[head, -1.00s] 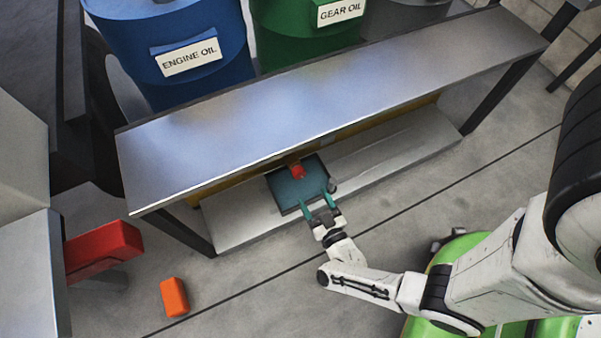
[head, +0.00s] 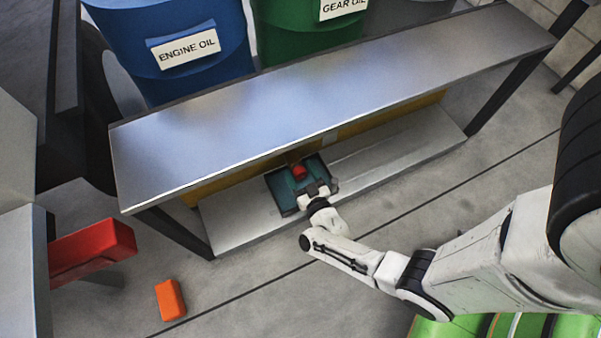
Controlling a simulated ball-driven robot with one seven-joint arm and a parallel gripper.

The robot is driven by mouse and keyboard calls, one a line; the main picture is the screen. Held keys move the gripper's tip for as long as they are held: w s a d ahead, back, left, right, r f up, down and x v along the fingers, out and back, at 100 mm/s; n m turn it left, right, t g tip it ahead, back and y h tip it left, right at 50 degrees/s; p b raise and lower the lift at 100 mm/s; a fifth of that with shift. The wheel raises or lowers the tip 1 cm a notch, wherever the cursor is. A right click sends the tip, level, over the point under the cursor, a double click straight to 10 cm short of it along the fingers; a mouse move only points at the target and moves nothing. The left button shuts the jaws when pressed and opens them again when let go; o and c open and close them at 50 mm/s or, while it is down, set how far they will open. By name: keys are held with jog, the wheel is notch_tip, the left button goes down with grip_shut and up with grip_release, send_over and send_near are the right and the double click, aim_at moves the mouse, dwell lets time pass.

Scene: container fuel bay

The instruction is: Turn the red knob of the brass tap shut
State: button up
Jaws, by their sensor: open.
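The red knob (head: 299,172) shows just in front of the bench top's front edge, above a dark teal tray (head: 283,194) on the lower shelf. The brass tap's body is too small and covered to make out. My gripper (head: 308,180) is open and reaches in over the tray from the front. Its fingers point at the knob and are close to it. I cannot tell whether they touch it or stand on both sides of it.
The metal bench top (head: 330,105) overhangs the lower shelf (head: 400,147). A blue engine oil drum (head: 180,75) and a green gear oil drum (head: 290,35) stand behind. An orange block (head: 170,299) lies on the floor, near a red beam (head: 92,250).

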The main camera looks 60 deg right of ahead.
jog(key=shift+c, duration=0.2)
jog(key=c, duration=1)
jog(key=shift+s+m, duration=0.1)
jog(key=shift+m, duration=2.8)
jog(key=o, duration=1)
jog(key=shift+o, duration=0.2)
